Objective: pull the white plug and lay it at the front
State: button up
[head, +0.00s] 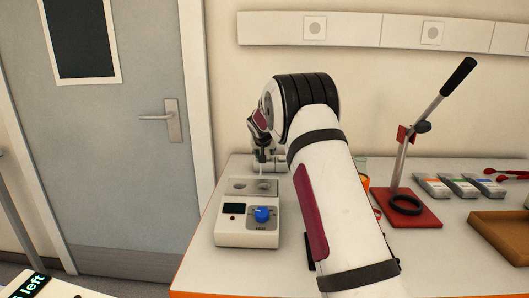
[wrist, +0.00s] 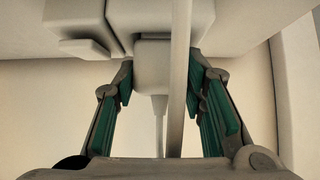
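In the wrist view a white block (wrist: 150,60), which looks like the plug, sits between the green-padded fingers of my gripper (wrist: 160,75). A thin pale stem hangs below it, and a longer pale cord or rod runs past its right side. The fingertips are on both sides of the block, very close to it. I cannot tell whether the pads touch it. In the head view my gripper (head: 265,158) is low at the back left of the table, and the plug cannot be made out there.
A white device (head: 230,238) with a blue knob (head: 262,214) stands in front of my gripper. A red-based lever press (head: 418,216), several grey packets (head: 459,187) and a brown tray (head: 505,233) are to the right. My arm hides the table's middle.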

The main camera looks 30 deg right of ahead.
grip_shut()
jog(key=shift+r, duration=0.7)
dwell(0.6)
jog(key=shift+r+p, duration=0.5)
jog(key=shift+r, duration=1.1)
